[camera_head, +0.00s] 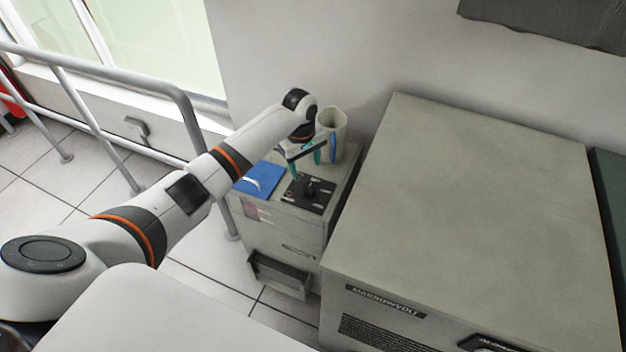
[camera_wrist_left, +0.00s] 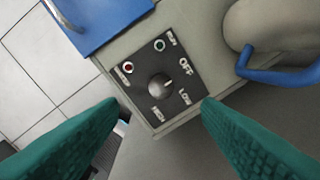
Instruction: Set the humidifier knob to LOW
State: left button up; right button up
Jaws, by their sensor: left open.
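The humidifier (camera_head: 285,230) is a grey box cabinet with a black control plate (camera_head: 323,203) on its top. The round dark knob (camera_head: 311,189) stands on that plate; it also shows in the left wrist view (camera_wrist_left: 160,87). OFF, LOW and HIGH are printed around it. A small pale mark on the knob faces right, roughly between OFF and LOW; its exact setting is hard to tell. My left gripper (camera_head: 306,164) is open above the plate, its teal fingers (camera_wrist_left: 160,104) apart with the knob between and beyond them, not visibly touched. My right gripper is out of view.
A large grey cabinet (camera_head: 470,190) stands close on the right. A metal railing (camera_head: 125,78) runs at left.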

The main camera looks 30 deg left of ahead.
aim_at(308, 187)
pick_arm(q)
jog(key=f, duration=0.6)
jog(key=f+b, duration=0.1)
jog(key=f, duration=0.2)
jog(key=shift+w+d+f, duration=0.1)
jog(key=shift+w, duration=0.15)
jog(key=shift+f, duration=0.4)
jog(key=c, duration=0.9)
jog(key=shift+c, duration=0.5)
